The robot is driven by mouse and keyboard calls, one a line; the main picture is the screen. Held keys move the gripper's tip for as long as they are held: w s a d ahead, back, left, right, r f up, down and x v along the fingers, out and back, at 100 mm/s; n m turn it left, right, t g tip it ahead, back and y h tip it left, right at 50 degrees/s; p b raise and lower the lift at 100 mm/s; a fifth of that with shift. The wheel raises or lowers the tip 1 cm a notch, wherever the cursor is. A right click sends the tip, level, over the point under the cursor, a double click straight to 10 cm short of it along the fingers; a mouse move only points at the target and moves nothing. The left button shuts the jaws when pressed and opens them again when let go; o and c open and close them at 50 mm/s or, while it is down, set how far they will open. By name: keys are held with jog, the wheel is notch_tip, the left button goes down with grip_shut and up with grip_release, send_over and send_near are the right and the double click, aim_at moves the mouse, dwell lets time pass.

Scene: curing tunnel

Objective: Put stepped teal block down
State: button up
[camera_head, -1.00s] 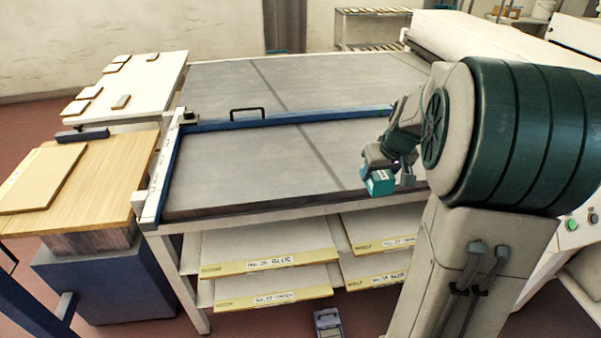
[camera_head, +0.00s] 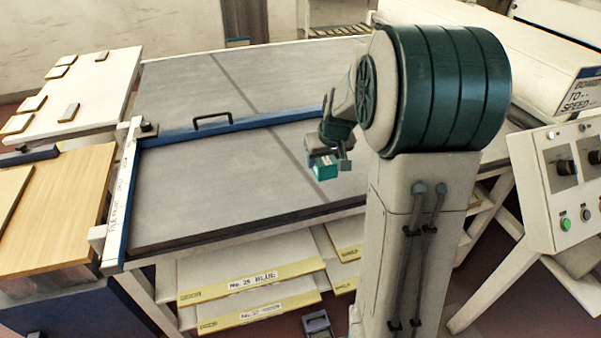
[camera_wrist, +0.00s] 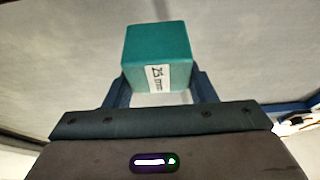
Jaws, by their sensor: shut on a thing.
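The teal block (camera_head: 324,168) is held in my gripper (camera_head: 329,163) above the front part of the grey table surface (camera_head: 220,190). In the wrist view the block (camera_wrist: 156,50) sits between the two fingers of my gripper (camera_wrist: 158,88), which are shut on it. A white label reading "25 mm" shows on its face. Its stepped shape is not clear in either view. The surface below the block looks bare, and I cannot tell the exact gap.
A blue rail (camera_head: 180,135) with a black handle (camera_head: 212,119) crosses the table. A white-and-blue guide (camera_head: 122,195) runs along its left edge. A wooden board table (camera_head: 60,205) and a white table with small tiles (camera_head: 95,90) stand left. A control panel (camera_head: 575,185) is at right.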

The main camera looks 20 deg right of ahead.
jog(key=w+a+f, duration=0.2)
jog(key=a, duration=0.1)
jog(key=a+f+p, duration=0.1)
jog(key=shift+w+a, duration=0.2)
jog(key=shift+w, duration=0.2)
jog(key=shift+f+p, duration=0.35)
jog(key=shift+f, duration=1.75)
jog(key=shift+f, duration=0.2)
jog(key=o, duration=1.1)
jog(key=shift+r, duration=0.1)
